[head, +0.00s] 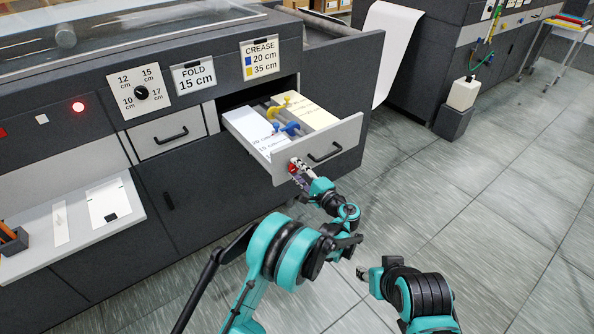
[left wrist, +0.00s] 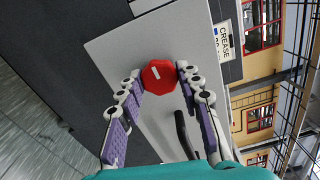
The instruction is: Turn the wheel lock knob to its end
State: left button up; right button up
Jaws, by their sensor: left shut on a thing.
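The wheel lock knob is a red octagonal knob (left wrist: 158,74) with a white mark on its face. It sits on the grey front of the pulled-out drawer and also shows small in the head view (head: 292,168). My left gripper (left wrist: 160,78) has one fingertip on each side of the knob and is shut on it. In the head view the left gripper (head: 297,168) reaches up to the left part of the drawer front and partly covers the knob. My right gripper (head: 363,273) is low and apart from the machine; its fingers are too small to read.
The open drawer (head: 352,131) has a black handle (head: 325,153) right of the knob. In it lie white and cream stacks, a blue piece (head: 289,128) and a yellow piece (head: 279,108). A grey shelf (head: 30,255) juts out at left.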

pick_arm(q)
jog(key=m, duration=0.4)
jog(key=shift+m, duration=0.3)
jog(key=m, duration=0.4)
jog(key=shift+m, duration=0.3)
jog(key=m, duration=0.4)
jog(key=shift+m, duration=2.6)
jog(key=o, duration=1.2)
jog(key=shift+c, duration=0.2)
